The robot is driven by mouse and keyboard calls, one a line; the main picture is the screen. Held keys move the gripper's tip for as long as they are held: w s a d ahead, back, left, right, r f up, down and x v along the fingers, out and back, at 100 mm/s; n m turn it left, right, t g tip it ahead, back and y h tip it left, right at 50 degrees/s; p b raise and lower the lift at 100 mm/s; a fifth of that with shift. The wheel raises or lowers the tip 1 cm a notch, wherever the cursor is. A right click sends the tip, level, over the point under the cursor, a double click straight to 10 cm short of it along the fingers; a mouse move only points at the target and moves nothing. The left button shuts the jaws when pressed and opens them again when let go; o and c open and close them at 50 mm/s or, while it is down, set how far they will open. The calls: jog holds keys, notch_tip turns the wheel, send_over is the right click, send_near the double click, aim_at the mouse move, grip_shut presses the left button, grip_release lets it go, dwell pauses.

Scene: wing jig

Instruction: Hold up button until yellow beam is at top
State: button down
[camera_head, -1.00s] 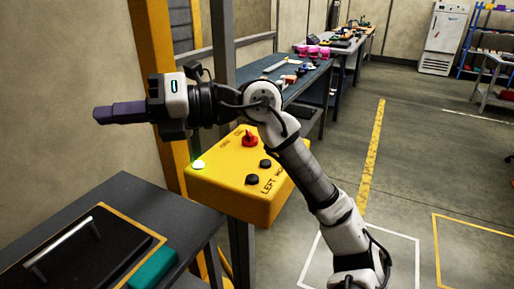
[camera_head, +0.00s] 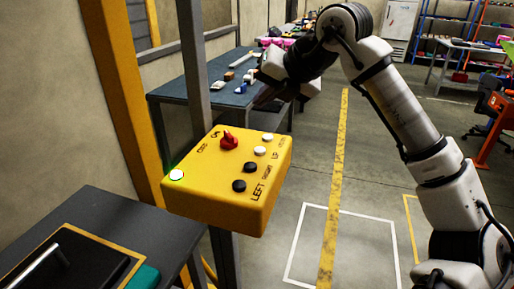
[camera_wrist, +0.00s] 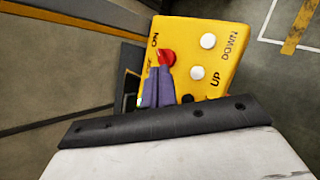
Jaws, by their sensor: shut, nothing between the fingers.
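The yellow control box (camera_head: 222,202) hangs on a grey post in the head view. It has a red knob (camera_head: 229,141), two black buttons and two white buttons. In the wrist view the white button beside the word UP (camera_wrist: 197,72) is nearer than the white button beside DOWN (camera_wrist: 208,40). My gripper (camera_head: 262,97) is above and beyond the box in the head view. In the wrist view its purple fingers (camera_wrist: 158,86) are together and empty, overlapping the box near the red knob. Contact cannot be told. A yellow upright (camera_head: 118,85) stands at the left; no crossing yellow beam is identifiable.
A lit green-white lamp (camera_head: 176,175) is on the box's left corner. A dark table (camera_head: 120,213) is at the lower left. A blue-grey workbench (camera_head: 190,90) with small parts stands behind the box. The floor to the right is open, with yellow and white lines.

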aim_at(263, 151)
jog(key=shift+f, duration=0.1)
notch_tip(263, 151, down, 9)
jog(key=b, duration=0.6)
dwell(2.1)
jog(key=shift+f+b, duration=0.25)
jog(key=shift+b, duration=0.35)
jog(key=shift+f+b, duration=0.4)
jog(key=shift+f, duration=0.05)
dwell(3.7)
